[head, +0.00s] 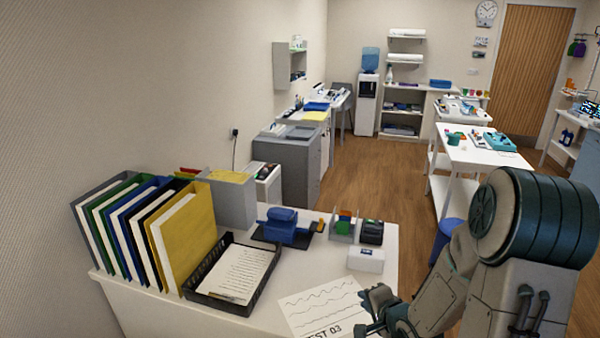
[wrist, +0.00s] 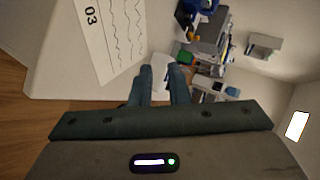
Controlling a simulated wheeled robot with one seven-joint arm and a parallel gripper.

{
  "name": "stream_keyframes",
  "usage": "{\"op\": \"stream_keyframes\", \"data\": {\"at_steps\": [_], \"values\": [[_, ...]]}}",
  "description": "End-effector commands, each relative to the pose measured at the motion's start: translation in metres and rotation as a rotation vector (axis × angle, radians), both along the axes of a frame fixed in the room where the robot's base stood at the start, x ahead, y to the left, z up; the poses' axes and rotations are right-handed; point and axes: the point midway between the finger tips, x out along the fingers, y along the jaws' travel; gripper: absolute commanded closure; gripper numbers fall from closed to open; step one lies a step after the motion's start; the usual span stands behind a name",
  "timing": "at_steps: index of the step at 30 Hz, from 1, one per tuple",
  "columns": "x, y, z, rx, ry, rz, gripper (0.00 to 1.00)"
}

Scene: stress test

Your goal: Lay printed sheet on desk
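The printed sheet (head: 322,305) has wavy lines and large text ending in "03". It looks flat on the front right part of the white desk (head: 225,324). In the wrist view the sheet (wrist: 110,38) is at upper left, with bare desk (wrist: 60,75) around it. My gripper (head: 372,308) is at the sheet's right side in the head view and covers part of its edge. I cannot tell whether a fingertip touches the paper.
A black tray (head: 190,293) with papers lies left of the sheet. Bare desk shows between punch and sheet.

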Motion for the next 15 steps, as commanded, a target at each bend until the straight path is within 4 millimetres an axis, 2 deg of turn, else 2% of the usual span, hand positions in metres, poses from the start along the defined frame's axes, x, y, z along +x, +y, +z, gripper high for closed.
{"op": "stream_keyframes", "data": {"at_steps": [4,8,15], "values": [[-0.006,-0.009,0.024,-0.26,0.04,0.053,0.84],[-0.02,-0.018,0.047,-0.483,0.103,0.11,0.84],[-0.064,-0.021,0.096,-0.778,0.239,0.249,0.84]]}}
